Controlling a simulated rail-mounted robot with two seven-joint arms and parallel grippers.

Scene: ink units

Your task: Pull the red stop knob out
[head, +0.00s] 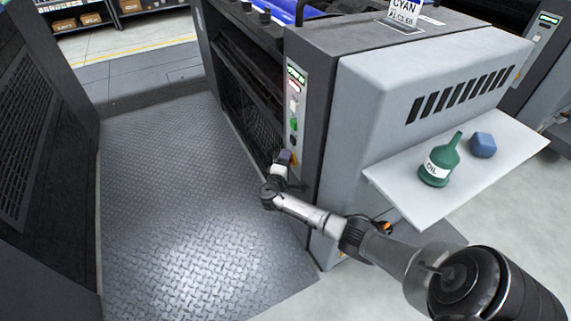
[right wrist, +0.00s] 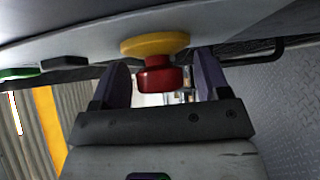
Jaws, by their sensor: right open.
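The red stop knob (right wrist: 157,75) sticks out from a round yellow base (right wrist: 155,44) on the machine's panel in the right wrist view. My right gripper (right wrist: 163,80) is open, with one purple-grey finger on each side of the knob; I cannot tell whether either finger touches it. In the head view my right gripper (head: 283,160) is at the lower end of the control panel (head: 294,110). The yellow base (head: 293,158) shows beside it there, and the red knob is hidden. My left gripper is not in view.
The grey ink unit (head: 330,130) stands right of the panel. Its side shelf (head: 405,190) holds a green oil bottle (head: 440,162) and a blue object (head: 483,145). Above the knob are a green button (head: 293,124) and a black one. The tread-plate walkway (head: 170,190) is clear.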

